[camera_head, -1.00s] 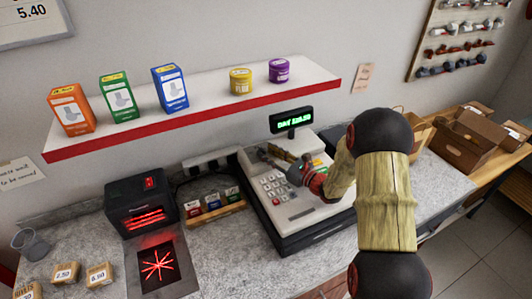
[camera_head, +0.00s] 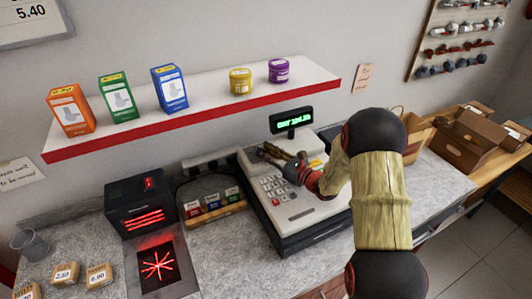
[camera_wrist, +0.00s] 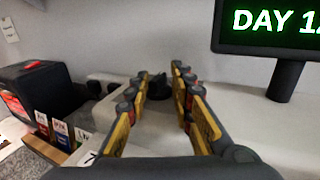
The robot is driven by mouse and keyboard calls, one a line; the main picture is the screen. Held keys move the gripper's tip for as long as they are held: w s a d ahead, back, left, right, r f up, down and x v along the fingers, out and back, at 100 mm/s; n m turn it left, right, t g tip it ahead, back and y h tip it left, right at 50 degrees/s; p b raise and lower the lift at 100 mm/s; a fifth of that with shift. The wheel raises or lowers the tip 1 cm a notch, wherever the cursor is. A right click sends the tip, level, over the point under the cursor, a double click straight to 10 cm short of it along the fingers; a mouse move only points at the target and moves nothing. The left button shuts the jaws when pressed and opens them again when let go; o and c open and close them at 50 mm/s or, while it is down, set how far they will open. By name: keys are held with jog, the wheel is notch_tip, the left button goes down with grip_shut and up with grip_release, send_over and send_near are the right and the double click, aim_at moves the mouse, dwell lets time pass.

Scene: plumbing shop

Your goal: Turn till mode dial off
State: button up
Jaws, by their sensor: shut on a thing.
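The till (camera_head: 318,215) stands on the counter, with its keypad (camera_head: 273,190) to the left of my arm. Its mode dial (camera_wrist: 159,88) is a small black knob on the pale till top, between my fingertips in the wrist view. My gripper (camera_head: 268,150) reaches over the back of the till, and the wrist view shows its yellow-padded fingers (camera_wrist: 161,84) shut on the dial. The dial's pointer and markings cannot be read. The green display (camera_head: 291,120) behind the till reads "DAY" and part of a number in the wrist view (camera_wrist: 268,25).
A red-edged shelf (camera_head: 215,113) with boxes and tins runs above the counter. A black scanner (camera_head: 141,205) and a rack of small cards (camera_head: 213,208) stand left of the till. The display post (camera_wrist: 285,80) rises close to the right of my fingers.

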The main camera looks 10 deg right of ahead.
jog(key=shift+a+f, duration=0.1)
grip_shut()
jog(key=n+g+y, duration=0.2)
jog(key=shift+w+d+y+b, duration=0.15)
jog(key=shift+d+y+b, duration=0.05)
jog(key=shift+y+b, duration=0.15)
jog(key=shift+n+g+y, duration=0.45)
jog(key=shift+n+g, duration=0.05)
jog(key=shift+g, duration=0.1)
jog(key=shift+f, duration=0.1)
jog(key=o, duration=0.7)
grip_release()
jog(key=shift+a, duration=0.1)
jog(key=shift+o, duration=0.2)
jog(key=v, duration=1.2)
